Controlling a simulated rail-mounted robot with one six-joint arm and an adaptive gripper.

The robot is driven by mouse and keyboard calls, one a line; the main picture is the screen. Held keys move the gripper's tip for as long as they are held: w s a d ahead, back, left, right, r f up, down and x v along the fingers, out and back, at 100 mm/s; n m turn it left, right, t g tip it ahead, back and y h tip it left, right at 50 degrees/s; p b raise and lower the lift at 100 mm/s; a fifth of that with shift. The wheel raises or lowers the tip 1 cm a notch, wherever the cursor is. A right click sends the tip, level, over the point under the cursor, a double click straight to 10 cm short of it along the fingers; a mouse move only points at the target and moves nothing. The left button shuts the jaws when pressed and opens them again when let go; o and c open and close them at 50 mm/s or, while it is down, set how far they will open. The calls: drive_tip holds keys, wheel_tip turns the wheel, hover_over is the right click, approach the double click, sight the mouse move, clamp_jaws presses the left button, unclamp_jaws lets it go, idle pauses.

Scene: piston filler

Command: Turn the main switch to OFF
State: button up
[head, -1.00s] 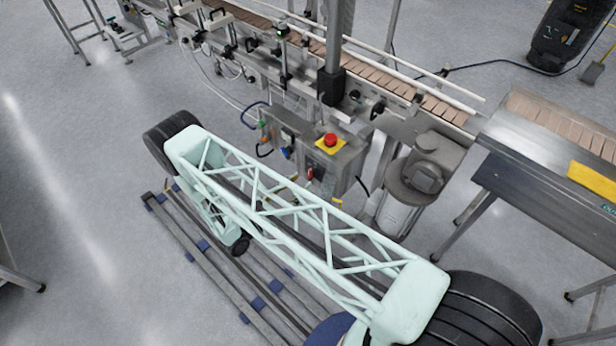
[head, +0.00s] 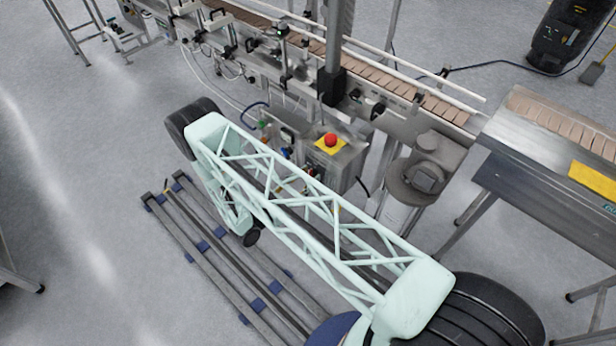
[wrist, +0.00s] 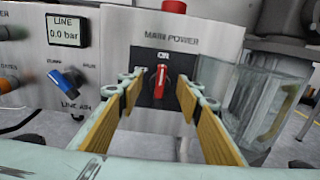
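The main switch (wrist: 159,88) is a red handle on a black plate under the words MAIN POWER in the wrist view. The handle stands nearly upright, its top toward a label that seems to read ON. My gripper (wrist: 165,95) is open, its two tan-padded fingers to the left and right of the handle, with gaps on both sides. Whether the fingertips reach as far as the handle is hard to tell. In the head view the control box (head: 340,170) shows, but my arm hides the switch and I cannot make out the gripper.
A red emergency button on a yellow plate (head: 331,142) sits on top of the box. A LINE pressure display (wrist: 68,31) and blue LINE AIR valve (wrist: 66,82) are left of the switch. A clear container (wrist: 275,100) stands close on the right. The conveyor (head: 380,75) runs behind.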

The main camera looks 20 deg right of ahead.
drive_tip(key=shift+c, duration=0.2)
drive_tip(key=c, duration=0.8)
drive_tip(key=shift+o, duration=0.2)
drive_tip(key=shift+n+b, duration=0.3)
drive_tip(key=shift+n, duration=0.2)
drive_tip(key=shift+w+a+f+n+b, duration=0.1)
drive_tip(key=shift+n+b, duration=0.75)
drive_tip(key=shift+n, duration=1.95)
drive_tip(key=shift+w+a+f+n+b, duration=0.1)
drive_tip(key=shift+n+b, duration=0.8)
drive_tip(key=shift+n, duration=1.9)
drive_tip(key=shift+w+f+n+b, duration=0.1)
drive_tip(key=shift+n+b, duration=0.75)
drive_tip(key=shift+n, duration=1.95)
drive_tip(key=shift+s, duration=0.1)
